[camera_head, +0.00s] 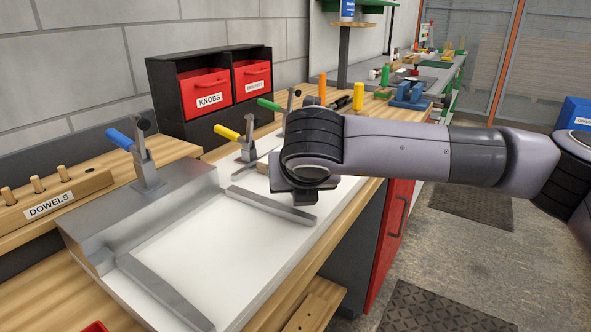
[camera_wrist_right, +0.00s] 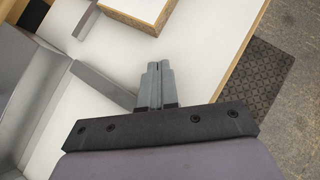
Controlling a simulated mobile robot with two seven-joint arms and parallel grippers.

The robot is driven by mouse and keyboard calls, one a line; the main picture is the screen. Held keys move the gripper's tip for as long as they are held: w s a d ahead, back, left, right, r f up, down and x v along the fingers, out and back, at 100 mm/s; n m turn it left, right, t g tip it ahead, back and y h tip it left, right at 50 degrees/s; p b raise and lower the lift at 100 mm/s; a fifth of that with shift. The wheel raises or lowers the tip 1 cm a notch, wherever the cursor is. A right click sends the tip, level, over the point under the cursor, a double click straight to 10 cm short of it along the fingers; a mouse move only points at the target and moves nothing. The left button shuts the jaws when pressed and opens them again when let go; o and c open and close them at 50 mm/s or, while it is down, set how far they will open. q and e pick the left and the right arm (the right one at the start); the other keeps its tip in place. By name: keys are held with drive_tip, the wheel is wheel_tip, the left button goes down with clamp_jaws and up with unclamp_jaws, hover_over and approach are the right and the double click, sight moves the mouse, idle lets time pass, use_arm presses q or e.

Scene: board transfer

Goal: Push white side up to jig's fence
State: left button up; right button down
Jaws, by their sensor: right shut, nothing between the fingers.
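A white-topped board with a brown chipboard edge, the white side (camera_wrist_right: 138,8), lies at the top of the right wrist view, cut off by the frame. In the head view my right arm hides most of it. A brown bit (camera_head: 262,168) shows left of the arm and may be its edge. The jig (camera_head: 215,250) has a white base, a raised grey metal block (camera_head: 150,205) along its wall side and grey bars (camera_head: 272,206). My right gripper (camera_head: 299,197) points down over the jig. Its fingertips (camera_wrist_right: 156,66) are shut, empty and short of the board's edge in the wrist view.
Toggle clamps with blue (camera_head: 120,140), yellow (camera_head: 228,132) and green handles stand along the wall side. A dowel holder (camera_head: 50,205) and a black cabinet (camera_head: 210,90) with red drawers are behind. The near part of the white base is clear.

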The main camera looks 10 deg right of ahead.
drive_tip(key=w, duration=0.3)
drive_tip(key=shift+d+r+p, duration=0.1)
drive_tip(key=shift+r+p, duration=0.05)
drive_tip(key=shift+p, duration=0.15)
drive_tip(key=shift+w, duration=0.4)
drive_tip(key=shift+w+d+f+b, duration=0.1)
drive_tip(key=shift+w+f+b, duration=0.15)
drive_tip(key=shift+w+b, duration=0.55)
drive_tip(key=shift+w+d+r+b, duration=0.1)
drive_tip(key=shift+r+b, duration=0.1)
drive_tip(key=shift+b, duration=0.3)
